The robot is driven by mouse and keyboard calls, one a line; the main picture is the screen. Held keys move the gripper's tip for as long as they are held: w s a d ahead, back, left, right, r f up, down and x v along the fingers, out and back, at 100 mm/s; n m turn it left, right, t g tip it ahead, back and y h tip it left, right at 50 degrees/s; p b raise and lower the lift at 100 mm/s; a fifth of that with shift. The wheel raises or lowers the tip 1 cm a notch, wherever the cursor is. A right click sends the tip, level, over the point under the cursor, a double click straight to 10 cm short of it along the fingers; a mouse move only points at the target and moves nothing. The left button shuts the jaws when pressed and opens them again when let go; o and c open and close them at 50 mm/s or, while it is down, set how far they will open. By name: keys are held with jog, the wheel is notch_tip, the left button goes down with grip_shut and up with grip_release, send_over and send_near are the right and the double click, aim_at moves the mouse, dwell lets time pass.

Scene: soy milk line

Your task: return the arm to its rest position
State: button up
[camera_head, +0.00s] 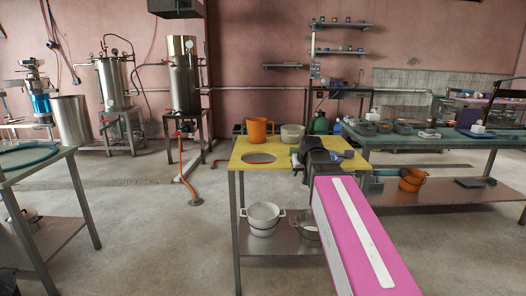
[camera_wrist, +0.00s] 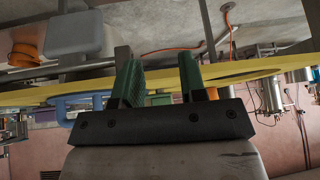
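My arm (camera_head: 355,235), with a pink link, reaches forward from the lower right of the head view to the right edge of the yellow-topped table (camera_head: 245,148). My gripper (camera_wrist: 160,82) shows in the wrist view with two green fingers spread apart and nothing between them. In the head view the dark wrist mostly hides the fingers. The yellow tabletop (camera_wrist: 35,98) runs close behind the fingers in the wrist view; I cannot tell whether they touch it.
An orange pitcher (camera_head: 257,130) and a pale container (camera_head: 292,133) stand on the yellow table, beside a round hole. Pots (camera_head: 263,215) sit on its lower shelf. A long cluttered table (camera_head: 440,143) stands right. Another table (camera_head: 30,165) stands left. Floor between is mostly clear.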

jog(key=s+d+f+g, duration=0.1)
jog(key=s+f+g, duration=0.2)
jog(key=s+f, duration=0.7)
jog(key=s+d+f+m+g+h, duration=0.1)
jog(key=s+d+f+g, duration=0.1)
jog(key=s+f, duration=0.8)
notch_tip(320, 180, down, 8)
jog(key=shift+s+d+r+m+g, duration=0.2)
jog(key=shift+r+m+g, duration=0.1)
jog(key=shift+g, duration=0.2)
